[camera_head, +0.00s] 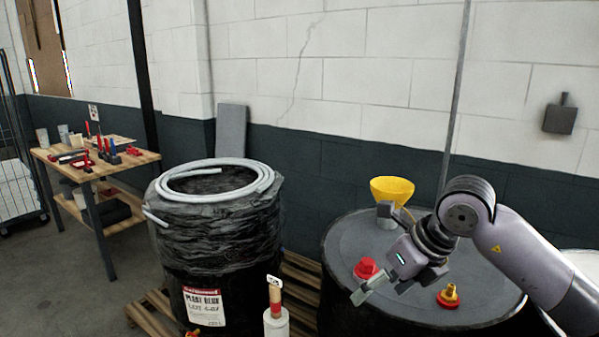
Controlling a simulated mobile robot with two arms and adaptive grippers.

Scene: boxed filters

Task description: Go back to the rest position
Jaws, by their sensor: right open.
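My right gripper (381,291) comes in from the right on its pale grey arm. It hangs over the near left part of a dark drum top (345,235), its fingers pointing down and to the left. It is open, and I see nothing between its fingers. A red cap (366,268) sits on the drum top just behind the fingers. A brass fitting with a red base (448,296) sits to the right of the gripper. A yellow funnel (391,189) stands farther back on the drum. My left gripper is not in view.
A black wrapped drum (225,240) with a coiled pale hose (262,180) on top stands left on a wooden pallet (300,270). A white cylinder (276,324) stands in front. A wooden workbench (70,165) with tools is at far left. Open floor (60,280) lies before it.

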